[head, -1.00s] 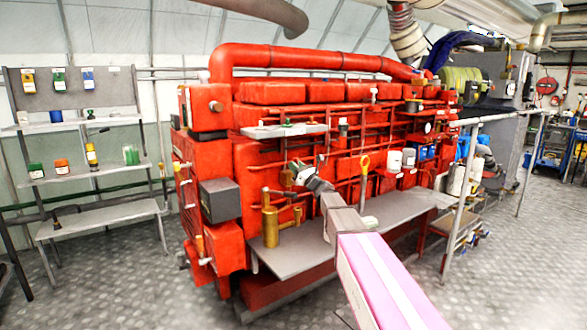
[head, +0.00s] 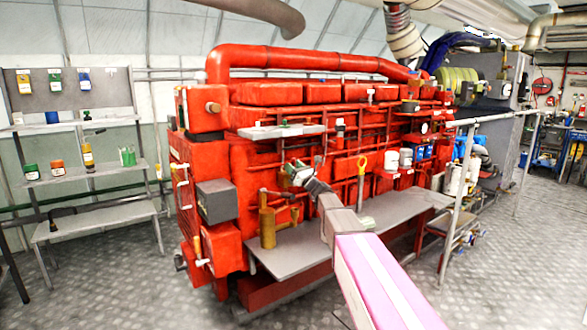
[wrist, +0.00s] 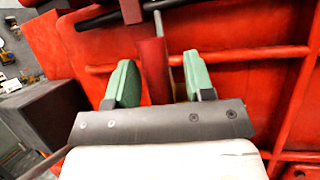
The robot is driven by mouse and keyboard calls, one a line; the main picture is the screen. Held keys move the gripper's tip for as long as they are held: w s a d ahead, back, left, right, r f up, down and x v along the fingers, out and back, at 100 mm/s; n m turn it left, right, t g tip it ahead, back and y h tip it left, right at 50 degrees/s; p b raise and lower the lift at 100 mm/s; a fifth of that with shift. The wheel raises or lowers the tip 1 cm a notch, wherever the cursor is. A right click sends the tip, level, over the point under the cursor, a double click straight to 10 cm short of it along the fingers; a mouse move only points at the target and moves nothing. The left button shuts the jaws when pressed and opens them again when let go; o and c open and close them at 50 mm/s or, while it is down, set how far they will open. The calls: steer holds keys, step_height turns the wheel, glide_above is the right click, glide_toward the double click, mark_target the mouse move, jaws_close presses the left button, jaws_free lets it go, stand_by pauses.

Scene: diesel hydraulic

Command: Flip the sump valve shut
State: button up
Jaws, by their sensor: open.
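My gripper (head: 297,172) is in front of the middle of the red engine (head: 245,165), above the grey bench. In the wrist view its two green fingers (wrist: 160,82) are spread apart. A red post (wrist: 153,72) and a thin grey upright bar (wrist: 163,40) show between and beyond the fingers; I cannot tell whether they touch. No part is clearly marked as the sump valve, so I cannot tell whether this bar is its lever. A brass cylinder with a lever (head: 267,226) stands on the bench, left of my gripper.
The grey bench (head: 285,258) runs along the engine's front. A dark grey box (head: 216,199) juts from the engine at left, also in the wrist view (wrist: 40,125). A yellow-ringed handle (head: 361,165) stands to the right. Red pipes cross behind the fingers. Floor at left is open.

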steer(key=v, duration=1)
steer(key=shift+s+d+f, duration=0.2)
steer(key=shift+s, duration=0.05)
steer(key=shift+d, duration=0.1)
